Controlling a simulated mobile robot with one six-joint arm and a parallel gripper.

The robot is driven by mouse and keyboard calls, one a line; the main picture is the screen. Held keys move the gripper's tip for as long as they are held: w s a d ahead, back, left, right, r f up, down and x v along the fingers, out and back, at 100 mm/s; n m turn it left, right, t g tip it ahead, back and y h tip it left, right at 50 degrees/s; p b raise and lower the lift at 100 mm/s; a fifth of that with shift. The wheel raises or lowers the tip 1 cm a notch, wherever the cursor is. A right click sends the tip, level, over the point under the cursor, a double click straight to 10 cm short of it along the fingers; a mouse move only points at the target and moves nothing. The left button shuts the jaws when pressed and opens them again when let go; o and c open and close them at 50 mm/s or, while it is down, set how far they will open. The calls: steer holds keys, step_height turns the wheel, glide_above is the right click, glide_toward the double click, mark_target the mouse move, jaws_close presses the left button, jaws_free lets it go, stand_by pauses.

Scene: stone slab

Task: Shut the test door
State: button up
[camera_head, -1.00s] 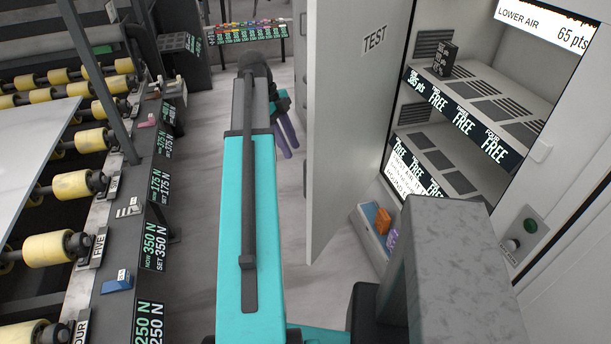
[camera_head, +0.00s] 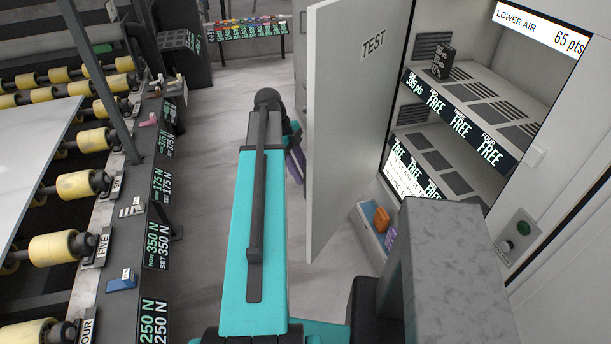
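The test door (camera_head: 345,130) is a tall pale grey panel marked "TEST". It stands open, out from the left side of a cabinet with lit shelves (camera_head: 465,105). My gripper (camera_head: 296,168) is at the far end of my teal arm, just left of the door. Only a purple finger part shows, and the arm hides the rest. I cannot tell whether it is open or shut, or whether it touches the door.
A dark box (camera_head: 442,62) stands on the upper shelf. A low tray (camera_head: 374,232) with an orange and a purple item sits on the floor right of the door. A roller conveyor (camera_head: 60,185) with a pale slab runs along the left. Bare floor lies between.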

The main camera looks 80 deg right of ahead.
mark_target(305, 195)
steer(key=shift+p+x, duration=0.65)
steer(key=shift+x, duration=1.35)
steer(key=shift+c, duration=0.4)
